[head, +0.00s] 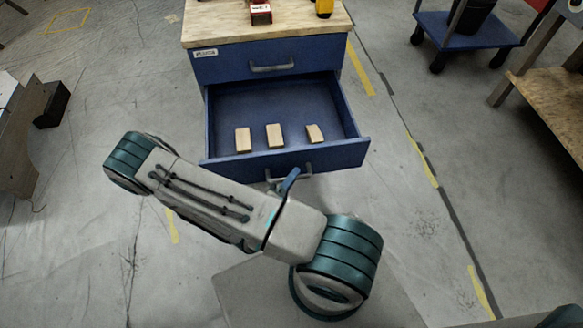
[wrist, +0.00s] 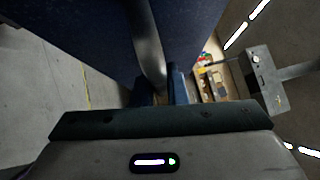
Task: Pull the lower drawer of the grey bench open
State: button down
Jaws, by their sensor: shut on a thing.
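The bench has a wooden top (head: 225,25), and its body and drawers look blue rather than grey. The upper drawer (head: 215,68) is closed. The lower drawer (head: 350,152) stands well out from the bench, with three small wooden blocks (head: 275,135) lying inside. My gripper (head: 288,180) is at the lower drawer's front, shut on its grey bar handle (head: 306,169); my arm hides part of the front. In the wrist view the handle (wrist: 147,45) runs down between my gripper's fingers (wrist: 162,92), beside the blue drawer front (wrist: 85,40).
A red object (head: 260,13) and a yellow one (head: 324,8) stand on the bench top. A blue trolley (head: 478,30) and a wooden-topped table (head: 550,95) are at the right. A dark box (head: 50,103) is at the left. Floor beside the drawer is clear.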

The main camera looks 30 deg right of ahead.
jog(key=shift+s, duration=0.15)
jog(key=c, duration=1.5)
grip_release()
jog(key=shift+o, duration=0.2)
jog(key=p+v, duration=0.1)
jog(key=v, duration=1.3)
